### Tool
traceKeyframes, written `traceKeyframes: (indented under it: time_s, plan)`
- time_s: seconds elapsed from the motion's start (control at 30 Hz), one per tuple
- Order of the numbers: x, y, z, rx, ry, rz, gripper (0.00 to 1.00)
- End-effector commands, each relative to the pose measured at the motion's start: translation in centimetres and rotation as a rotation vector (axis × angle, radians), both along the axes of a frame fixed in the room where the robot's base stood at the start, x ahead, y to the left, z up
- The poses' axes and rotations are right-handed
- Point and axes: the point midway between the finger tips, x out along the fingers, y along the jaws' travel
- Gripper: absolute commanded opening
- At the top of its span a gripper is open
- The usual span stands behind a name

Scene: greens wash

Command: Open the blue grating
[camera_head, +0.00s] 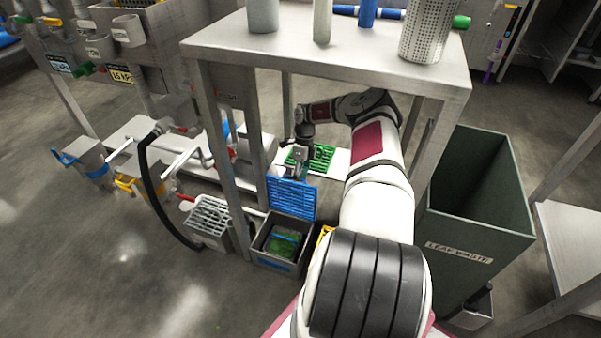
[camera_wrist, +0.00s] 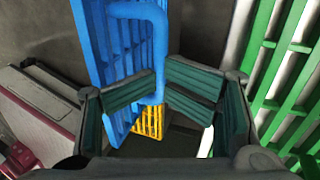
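The blue grating (camera_head: 291,198) stands nearly upright at the back of a grey bin (camera_head: 262,245), and the green contents (camera_head: 284,243) of the bin show below it. In the wrist view the blue grating (camera_wrist: 98,50) is seen edge-on, with its round blue handle (camera_wrist: 159,40) toward me. My gripper (camera_head: 301,160) is at the upper part of the grating in the head view. In the wrist view the green-padded fingertips of my gripper (camera_wrist: 160,82) are close together on either side of the handle bar and appear shut on it.
A green grating (camera_head: 318,157) lies just behind my gripper, and a yellow one (camera_wrist: 148,121) is below. A grey-grated bin (camera_head: 210,217) stands left. A steel table (camera_head: 340,62) overhangs the arm. The leaf waste bin (camera_head: 470,225) is right. Open floor lies front left.

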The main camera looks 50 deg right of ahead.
Motion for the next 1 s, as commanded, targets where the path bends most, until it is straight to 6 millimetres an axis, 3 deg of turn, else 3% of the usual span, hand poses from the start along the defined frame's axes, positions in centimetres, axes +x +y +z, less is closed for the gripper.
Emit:
traceKeyframes:
  time_s: [0.27,0.7,1.0]
  plan:
    - [0.2,0.0,0.3,0.002,-0.005,-0.001,0.3]
    - [0.8,-2.0,5.9,-0.002,-0.004,-0.001,0.3]
    - [1.0,-2.4,7.6,0.0,-0.001,0.001,0.3]
